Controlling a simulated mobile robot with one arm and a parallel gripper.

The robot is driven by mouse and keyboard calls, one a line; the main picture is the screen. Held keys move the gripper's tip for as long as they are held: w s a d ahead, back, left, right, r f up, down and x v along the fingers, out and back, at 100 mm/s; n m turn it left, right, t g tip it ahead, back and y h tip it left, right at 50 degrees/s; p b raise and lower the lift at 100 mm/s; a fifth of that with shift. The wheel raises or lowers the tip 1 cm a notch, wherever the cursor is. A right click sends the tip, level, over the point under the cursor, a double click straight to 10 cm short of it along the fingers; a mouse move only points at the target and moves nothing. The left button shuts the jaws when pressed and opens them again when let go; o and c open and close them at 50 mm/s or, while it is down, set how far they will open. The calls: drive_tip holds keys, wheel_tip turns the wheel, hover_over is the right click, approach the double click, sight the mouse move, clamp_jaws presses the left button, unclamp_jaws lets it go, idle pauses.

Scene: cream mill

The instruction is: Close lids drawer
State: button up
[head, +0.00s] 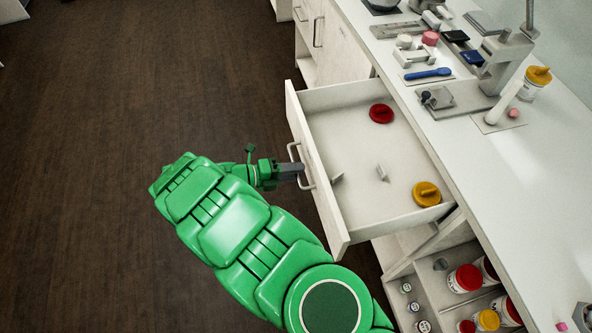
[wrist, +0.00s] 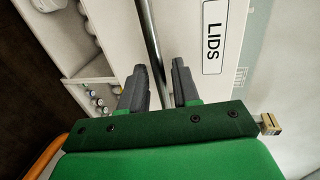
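The white lids drawer (head: 349,213) is pulled well out from under the counter in the head view. A red lid (head: 381,114), a yellow lid (head: 426,193) and small pale pieces lie in it. Its front carries a metal bar handle (head: 295,152), which also shows in the wrist view (wrist: 151,40) beside the label "LIDS" (wrist: 213,41). My gripper (head: 297,172) is at the handle in the head view. In the wrist view, my gripper's dark fingers (wrist: 158,77) stand apart, one on each side of the bar. I see gaps between the fingers and the bar.
The white counter (head: 530,165) above holds tools, a stand and a jar. Below the drawer, an open shelf (head: 440,300) holds several jars and small bottles. Another cabinet handle (head: 317,32) shows farther back. The dark floor (head: 100,120) on the left is clear.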

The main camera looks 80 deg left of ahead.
drive_tip(key=shift+w, duration=0.4)
drive_tip(key=shift+f, duration=0.1)
clamp_jaws()
hover_over(390, 160)
drive_tip(key=shift+s+a, duration=0.1)
idle(0.7)
